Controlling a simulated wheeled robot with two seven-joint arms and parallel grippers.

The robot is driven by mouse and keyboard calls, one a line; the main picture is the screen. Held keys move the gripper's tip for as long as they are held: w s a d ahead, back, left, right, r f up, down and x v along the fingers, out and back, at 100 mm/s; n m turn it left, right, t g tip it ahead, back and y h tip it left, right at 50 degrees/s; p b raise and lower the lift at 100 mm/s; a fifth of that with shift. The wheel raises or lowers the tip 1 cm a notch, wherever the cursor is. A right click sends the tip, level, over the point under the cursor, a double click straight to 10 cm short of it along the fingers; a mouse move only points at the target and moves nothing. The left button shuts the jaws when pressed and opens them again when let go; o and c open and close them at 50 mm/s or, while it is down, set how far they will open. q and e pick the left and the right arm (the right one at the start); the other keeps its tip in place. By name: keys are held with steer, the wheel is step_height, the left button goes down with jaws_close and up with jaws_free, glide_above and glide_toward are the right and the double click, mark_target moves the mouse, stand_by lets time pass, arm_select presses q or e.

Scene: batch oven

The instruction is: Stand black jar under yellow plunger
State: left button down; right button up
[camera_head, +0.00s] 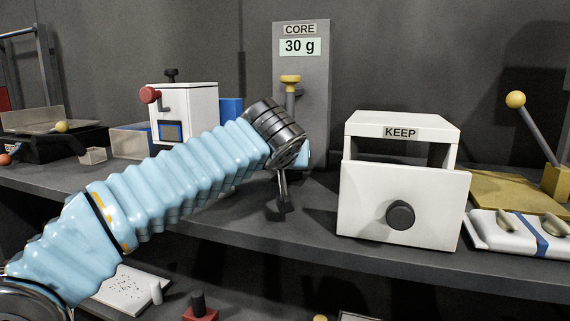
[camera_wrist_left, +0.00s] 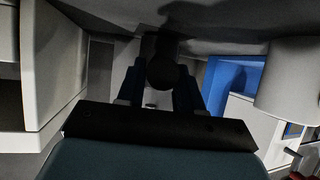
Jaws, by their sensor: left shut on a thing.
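The yellow plunger (camera_head: 290,78) sits on a grey stem on the front of the tall grey CORE 30 g panel (camera_head: 316,105), at the back of the shelf. My left gripper (camera_head: 282,200) is in front of this panel, below the plunger, with its fingers pointing down. It is shut on a dark rounded thing, which looks like the black jar (camera_wrist_left: 163,72), between the fingers in the left wrist view. My wrist hides the panel's lower part and the place under the plunger. I cannot tell whether the jar touches the shelf. My right gripper is not in view.
A white KEEP box with a drawer (camera_head: 365,205) stands close to the right of my gripper. A white box with a red knob (camera_head: 200,105) and a blue bin (camera_head: 231,107) are behind my arm. The shelf's front edge (camera_head: 310,247) runs below.

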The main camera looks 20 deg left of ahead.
arm_select(q)
steer(key=shift+f+b, duration=0.35)
stand_by(0.6)
steer(key=c, duration=0.7)
jaws_free()
steer(key=shift+o, duration=0.2)
steer(key=v, duration=1.3)
steer(key=shift+s+r, duration=0.2)
steer(key=shift+s, duration=0.15)
